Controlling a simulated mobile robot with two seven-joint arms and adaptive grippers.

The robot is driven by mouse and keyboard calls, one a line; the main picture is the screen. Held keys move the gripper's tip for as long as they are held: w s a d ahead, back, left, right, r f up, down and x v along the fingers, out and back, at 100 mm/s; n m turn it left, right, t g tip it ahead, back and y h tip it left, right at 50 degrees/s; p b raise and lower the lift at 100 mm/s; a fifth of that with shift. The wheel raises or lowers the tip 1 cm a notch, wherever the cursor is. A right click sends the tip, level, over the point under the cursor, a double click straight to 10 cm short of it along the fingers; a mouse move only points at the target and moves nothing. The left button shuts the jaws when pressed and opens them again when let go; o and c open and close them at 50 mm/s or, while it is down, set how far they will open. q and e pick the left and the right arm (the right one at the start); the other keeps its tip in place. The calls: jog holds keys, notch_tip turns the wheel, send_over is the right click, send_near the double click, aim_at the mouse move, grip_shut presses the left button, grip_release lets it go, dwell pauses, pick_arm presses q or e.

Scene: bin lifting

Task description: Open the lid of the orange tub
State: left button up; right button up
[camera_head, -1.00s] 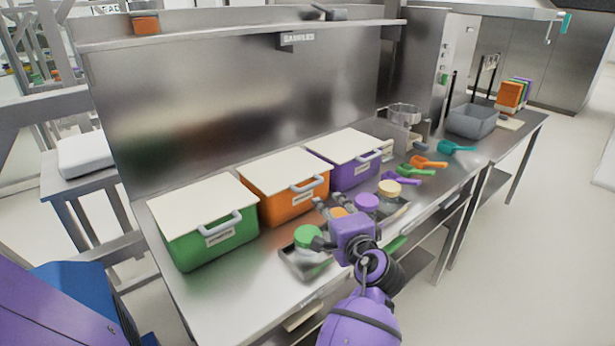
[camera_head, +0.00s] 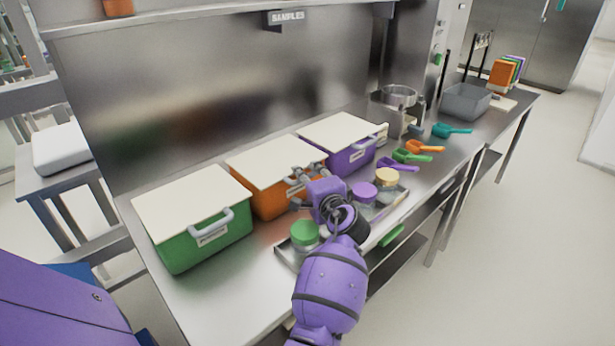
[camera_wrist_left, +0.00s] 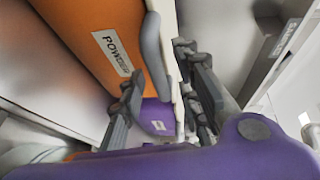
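The orange tub (camera_head: 266,202) stands on the steel counter between the green and purple tubs. Its cream lid (camera_head: 258,159) lies flat and closed on top. The tub's orange front with a label also shows in the left wrist view (camera_wrist_left: 85,45). My left gripper (camera_head: 299,180) is at the tub's front, at the lid's grey handle (camera_wrist_left: 154,50), and partly hides it in the head view. In the left wrist view its fingers (camera_wrist_left: 158,72) are apart, with the handle between them; contact is unclear. My right gripper is out of view.
The green tub (camera_head: 200,249) is to the left and the purple tub (camera_head: 347,163) to the right, both lidded. A tray (camera_head: 283,252) with several jars lies in front, close under my left arm. Coloured scoops (camera_head: 425,147) lie farther right.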

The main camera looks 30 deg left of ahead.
pick_arm(q)
jog(key=shift+w+a, duration=0.15)
jog(key=shift+a, duration=0.05)
jog(key=shift+f, duration=0.1)
grip_shut()
